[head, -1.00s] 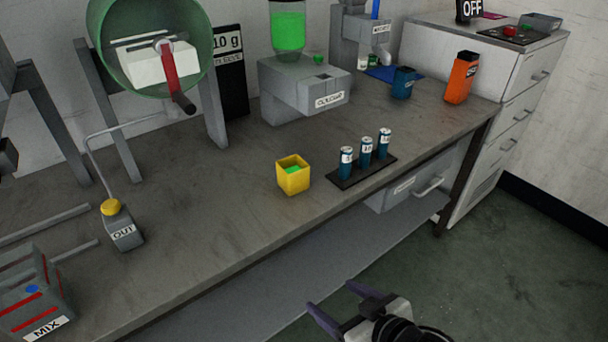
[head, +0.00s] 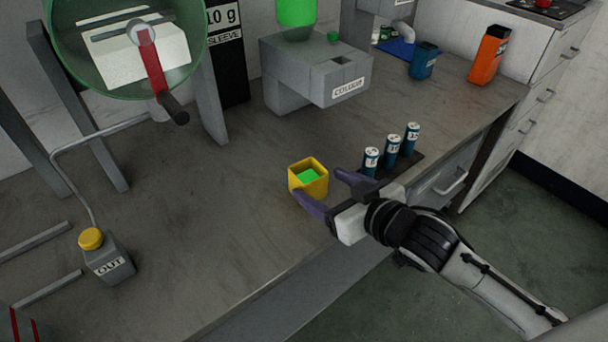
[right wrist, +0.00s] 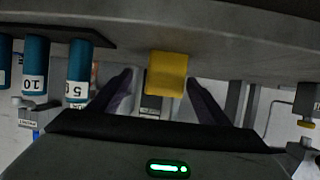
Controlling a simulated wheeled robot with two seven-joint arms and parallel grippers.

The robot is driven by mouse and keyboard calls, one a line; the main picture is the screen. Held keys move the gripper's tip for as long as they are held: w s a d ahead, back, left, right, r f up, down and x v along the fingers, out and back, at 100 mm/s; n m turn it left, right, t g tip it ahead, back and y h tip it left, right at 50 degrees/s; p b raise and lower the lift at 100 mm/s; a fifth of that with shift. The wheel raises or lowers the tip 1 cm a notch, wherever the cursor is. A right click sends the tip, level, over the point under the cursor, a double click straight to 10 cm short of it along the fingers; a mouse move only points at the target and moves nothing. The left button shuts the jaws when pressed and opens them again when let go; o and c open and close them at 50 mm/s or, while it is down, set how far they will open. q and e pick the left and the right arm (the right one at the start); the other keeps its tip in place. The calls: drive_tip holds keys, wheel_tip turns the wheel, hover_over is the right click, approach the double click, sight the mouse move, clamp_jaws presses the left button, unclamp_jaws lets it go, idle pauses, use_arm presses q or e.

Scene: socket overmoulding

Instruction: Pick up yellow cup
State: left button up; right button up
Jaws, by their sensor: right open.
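The yellow cup (head: 309,178) is a small square cup with green contents. It stands upright on the workbench near its front edge. My right gripper (head: 324,190) is open, with one purple finger at the front left of the cup and the other to its right. In the right wrist view the cup (right wrist: 167,74) shows between the two fingers of the right gripper (right wrist: 163,95), with a gap on each side. The fingers do not appear closed on it. My left gripper is not in view.
Several blue labelled cylinders (head: 392,150) stand in a dark rack just right of the gripper. A grey colour dispenser (head: 318,75) is behind the cup. A grey OUT box (head: 107,262) with a yellow button is at left. The bench (head: 215,215) left of the cup is clear.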

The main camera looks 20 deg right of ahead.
sight(300, 175)
drive_tip(key=x, duration=0.3)
drive_tip(key=shift+a, duration=0.15)
drive_tip(key=shift+a+r+x, duration=0.1)
drive_tip(key=shift+x, duration=0.8)
drive_tip(key=shift+a+r+x, duration=0.1)
drive_tip(key=shift+a+x, duration=0.05)
drive_tip(key=shift+x, duration=0.8)
drive_tip(key=shift+a+r+x, duration=0.1)
drive_tip(key=shift+x, duration=0.8)
drive_tip(key=c, duration=1.2)
